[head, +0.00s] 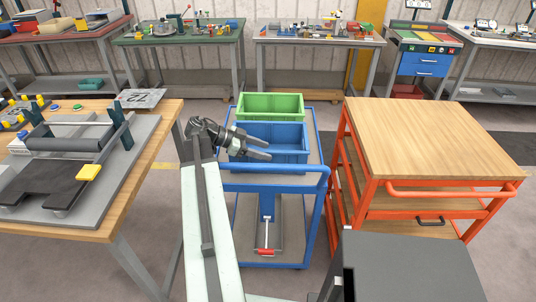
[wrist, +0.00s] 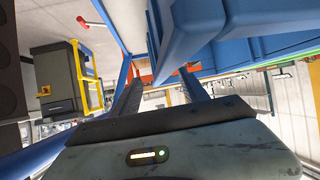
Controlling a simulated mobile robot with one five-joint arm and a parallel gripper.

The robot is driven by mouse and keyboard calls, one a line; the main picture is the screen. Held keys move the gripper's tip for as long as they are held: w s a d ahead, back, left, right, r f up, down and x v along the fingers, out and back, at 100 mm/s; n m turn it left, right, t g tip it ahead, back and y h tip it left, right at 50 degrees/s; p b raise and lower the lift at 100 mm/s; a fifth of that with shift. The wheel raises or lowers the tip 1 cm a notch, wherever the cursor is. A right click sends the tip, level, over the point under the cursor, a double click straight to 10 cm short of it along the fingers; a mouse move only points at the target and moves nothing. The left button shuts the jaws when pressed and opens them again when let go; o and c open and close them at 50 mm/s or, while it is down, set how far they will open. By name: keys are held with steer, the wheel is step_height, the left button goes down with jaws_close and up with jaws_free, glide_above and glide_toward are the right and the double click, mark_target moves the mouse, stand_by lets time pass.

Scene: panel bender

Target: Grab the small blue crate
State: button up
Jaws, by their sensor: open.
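The small blue crate (head: 290,134) stands on the top shelf of a blue cart, in front of a green crate (head: 270,104). My gripper (head: 269,148) is open, at the crate's near left side, its fingers pointing right across the crate's near part. In the wrist view the blue crate (wrist: 225,52) fills the upper right, very close to the fingers. The gripper (wrist: 160,75) there shows two spread fingers, with a blue edge reaching down between them. I cannot tell whether either finger touches the crate. My arm and gripper hide part of the crate's left side.
The blue cart (head: 317,190) has a raised push bar at its near edge and a red-handled tool (head: 266,235) on its lower shelf. An orange cart with a wooden top (head: 435,135) stands close on the right. A wooden workbench (head: 150,140) stands at left.

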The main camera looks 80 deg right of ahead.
steer(key=shift+x, duration=1.05)
jaws_close()
steer(key=shift+w, duration=0.1)
stand_by(0.4)
